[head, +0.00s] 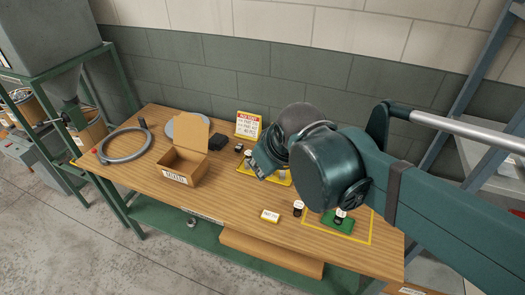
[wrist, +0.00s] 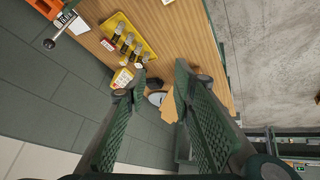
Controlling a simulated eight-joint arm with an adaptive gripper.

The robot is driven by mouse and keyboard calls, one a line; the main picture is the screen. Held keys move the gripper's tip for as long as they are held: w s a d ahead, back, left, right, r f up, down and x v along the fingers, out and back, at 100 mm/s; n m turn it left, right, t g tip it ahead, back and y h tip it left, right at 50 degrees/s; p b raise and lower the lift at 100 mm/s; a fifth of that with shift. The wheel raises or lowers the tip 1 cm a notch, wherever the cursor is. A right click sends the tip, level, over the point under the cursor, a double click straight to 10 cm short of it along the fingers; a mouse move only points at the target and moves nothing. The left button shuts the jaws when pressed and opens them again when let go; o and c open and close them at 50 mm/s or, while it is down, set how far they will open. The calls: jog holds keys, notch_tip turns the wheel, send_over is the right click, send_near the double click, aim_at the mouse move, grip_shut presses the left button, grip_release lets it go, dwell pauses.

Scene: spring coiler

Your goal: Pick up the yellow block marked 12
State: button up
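A small yellow block with a white "PART" label (head: 270,216) lies on the wooden table near its front edge in the head view. Its number is too small to read. I cannot make it out in the wrist view. My gripper (head: 262,163) is above the back middle of the table, behind and away from this block, in front of the yellow tray (head: 285,182). In the wrist view my gripper (wrist: 160,80) has its two fingers apart with nothing between them. My arm hides part of the table's right side.
An open cardboard box (head: 172,165), a grey hose ring (head: 124,146) and a yellow sign (head: 248,124) stand further left and back.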

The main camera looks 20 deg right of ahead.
jog(key=w+d+f+n+g+h+b, duration=0.1)
jog(key=w+d+f+n, duration=0.2)
jog(key=w+n, duration=0.55)
jog(key=w+d+f+n+g+h, duration=0.1)
jog(key=w+d+f+n, duration=0.15)
jog(key=w, duration=1.05)
jog(key=w+d+f+n, duration=0.2)
jog(key=w+f+n, duration=0.1)
jog(key=w+f, duration=0.2)
jog(key=w+d+f+n+g, duration=0.1)
jog(key=w+d+f+n, duration=0.2)
jog(key=w+f, duration=0.3)
jog(key=w+d+f+n+g+h+b, duration=0.1)
jog(key=w+d+f+n, duration=0.2)
jog(key=f, duration=0.5)
jog(key=w+n, duration=0.1)
jog(key=w, duration=0.1)
jog(key=shift+w+d+n, duration=0.25)
jog(key=shift+w+n, duration=0.05)
jog(key=shift+w, duration=0.1)
jog(key=shift+f, duration=0.1)
jog(key=shift+x, duration=1.2)
jog(key=shift+d+f, duration=0.1)
jog(key=shift+x, duration=2.45)
